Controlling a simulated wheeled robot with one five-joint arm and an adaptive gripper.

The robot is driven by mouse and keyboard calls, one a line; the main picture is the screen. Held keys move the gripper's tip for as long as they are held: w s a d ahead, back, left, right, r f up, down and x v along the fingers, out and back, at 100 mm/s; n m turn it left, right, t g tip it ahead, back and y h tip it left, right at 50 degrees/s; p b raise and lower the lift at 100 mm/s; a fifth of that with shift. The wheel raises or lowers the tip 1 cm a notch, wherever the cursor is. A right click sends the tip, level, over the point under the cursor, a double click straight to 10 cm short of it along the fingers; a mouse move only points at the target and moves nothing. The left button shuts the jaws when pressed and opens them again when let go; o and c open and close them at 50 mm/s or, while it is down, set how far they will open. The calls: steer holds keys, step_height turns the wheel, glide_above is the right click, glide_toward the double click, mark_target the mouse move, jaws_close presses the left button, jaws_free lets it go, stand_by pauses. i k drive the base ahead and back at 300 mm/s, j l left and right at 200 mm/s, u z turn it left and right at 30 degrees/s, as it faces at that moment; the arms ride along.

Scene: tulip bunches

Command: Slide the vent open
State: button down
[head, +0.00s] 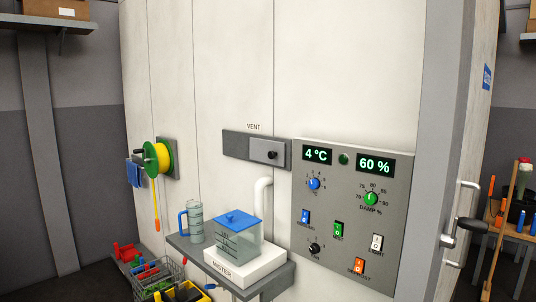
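The vent (236,144) is a dark grey horizontal plate on the pale wall panel, under the printed word VENT. A lighter grey slider (262,148) with a small black knob (272,155) covers its right part. The left part of the plate is plain dark grey; I cannot tell if it is an opening. My gripper is not in view.
A control panel (340,266) with displays, dials and switches is just right of the vent. Below, a shelf (273,286) carries a mister (237,241) and a jug (195,222); a white pipe (262,198) rises there. A yellow hose reel (163,158) hangs left.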

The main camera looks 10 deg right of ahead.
mark_target(264, 152)
steer(key=i+j, duration=0.15)
steer(key=j, duration=0.25)
steer(key=i+j+u, duration=0.1)
steer(key=j, duration=0.25)
steer(key=i+j+u, duration=0.1)
steer(key=i+j, duration=0.35)
steer(key=j, duration=0.25)
